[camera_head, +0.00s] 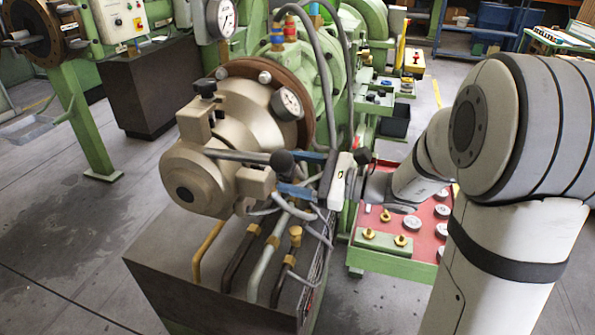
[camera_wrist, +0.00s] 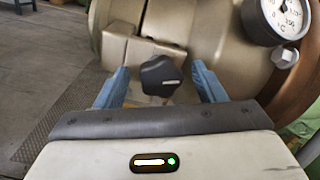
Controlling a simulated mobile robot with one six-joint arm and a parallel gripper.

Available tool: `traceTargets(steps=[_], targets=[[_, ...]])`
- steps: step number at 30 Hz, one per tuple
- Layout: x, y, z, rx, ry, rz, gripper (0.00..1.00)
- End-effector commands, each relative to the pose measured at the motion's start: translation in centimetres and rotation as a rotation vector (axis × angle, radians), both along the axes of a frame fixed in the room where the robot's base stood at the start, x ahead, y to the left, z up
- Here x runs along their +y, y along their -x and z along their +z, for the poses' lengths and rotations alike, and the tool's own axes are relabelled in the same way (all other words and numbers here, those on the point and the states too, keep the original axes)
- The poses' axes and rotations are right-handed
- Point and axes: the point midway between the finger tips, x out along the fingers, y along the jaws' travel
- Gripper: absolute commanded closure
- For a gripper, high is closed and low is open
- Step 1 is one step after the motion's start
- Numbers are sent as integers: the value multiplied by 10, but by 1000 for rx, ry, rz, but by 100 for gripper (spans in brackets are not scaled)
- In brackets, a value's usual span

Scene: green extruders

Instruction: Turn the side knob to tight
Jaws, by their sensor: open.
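The side knob (camera_wrist: 160,76) is a dark lobed knob on the bronze extruder head, with a short, roughly level white mark on its right part. In the head view, the dark knob (camera_head: 283,162) sticks out on the right side of the extruder head (camera_head: 240,115). My gripper (camera_wrist: 160,72) is open, with one blue finger left of the knob and one right of it. A gap shows on both sides, so neither finger touches it.
A dial gauge (camera_head: 288,103) sits close above the knob; it also shows in the wrist view (camera_wrist: 288,15). Hoses (camera_head: 345,60) hang near my gripper. A dark base block (camera_head: 225,290) with pipes stands below. A red-topped table (camera_head: 425,225) is at right.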

Motion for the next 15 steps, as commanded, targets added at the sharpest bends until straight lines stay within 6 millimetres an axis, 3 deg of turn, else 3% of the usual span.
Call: traceTargets(steps=[6,15], targets=[[0,0,0,0,0,0,38],[-1,0,0,0,1,-1,62]])
